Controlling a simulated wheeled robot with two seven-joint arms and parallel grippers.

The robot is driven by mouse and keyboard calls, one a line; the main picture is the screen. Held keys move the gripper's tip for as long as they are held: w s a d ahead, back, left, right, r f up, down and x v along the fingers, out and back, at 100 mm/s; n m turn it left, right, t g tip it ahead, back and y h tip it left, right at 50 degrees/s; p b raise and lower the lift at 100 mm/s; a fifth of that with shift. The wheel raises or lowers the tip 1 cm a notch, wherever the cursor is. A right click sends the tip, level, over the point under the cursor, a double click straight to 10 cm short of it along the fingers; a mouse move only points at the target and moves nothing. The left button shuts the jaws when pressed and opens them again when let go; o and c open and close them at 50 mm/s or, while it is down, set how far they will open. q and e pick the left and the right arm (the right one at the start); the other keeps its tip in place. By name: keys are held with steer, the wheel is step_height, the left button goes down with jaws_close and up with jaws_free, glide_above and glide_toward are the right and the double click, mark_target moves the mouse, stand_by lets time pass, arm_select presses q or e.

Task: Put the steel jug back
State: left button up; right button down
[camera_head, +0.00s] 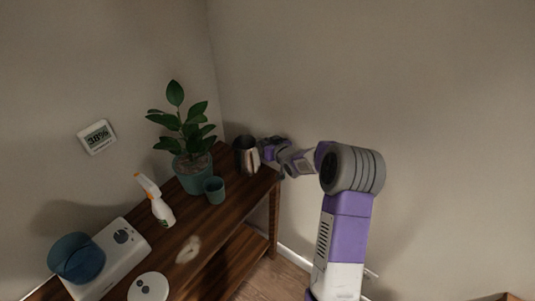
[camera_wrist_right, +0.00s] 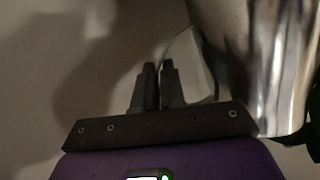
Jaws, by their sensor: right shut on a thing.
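The steel jug (camera_head: 247,156) is upright at the far right end of the wooden shelf, right of the plant pot. I cannot tell whether its base touches the shelf top. My right gripper (camera_head: 267,153) reaches it from the right, on its handle side. In the right wrist view, the shiny jug body (camera_wrist_right: 268,65) fills the right side. There the fingers of my right gripper (camera_wrist_right: 159,70) are nearly together on the thin curved handle (camera_wrist_right: 184,42), partly hidden by them. My left gripper is not in view.
The wooden shelf (camera_head: 213,230) also holds a potted plant (camera_head: 192,172), a small teal cup (camera_head: 214,190), a spray bottle (camera_head: 160,207), and a white device with a blue bowl (camera_head: 76,258). Walls stand close behind the jug. A pale ring-like patch (camera_head: 188,249) lies near the front.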

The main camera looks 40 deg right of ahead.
step_height(320, 180, down, 4)
steer(key=shift+f+b, duration=0.2)
steer(key=shift+b, duration=0.5)
steer(key=shift+w+d+f, duration=0.1)
steer(key=shift+d+f, duration=0.05)
steer(key=shift+f, duration=0.05)
steer(key=shift+r, duration=0.1)
steer(key=c, duration=1.2)
jaws_free()
steer(key=p+v, duration=0.2)
steer(key=v, duration=1)
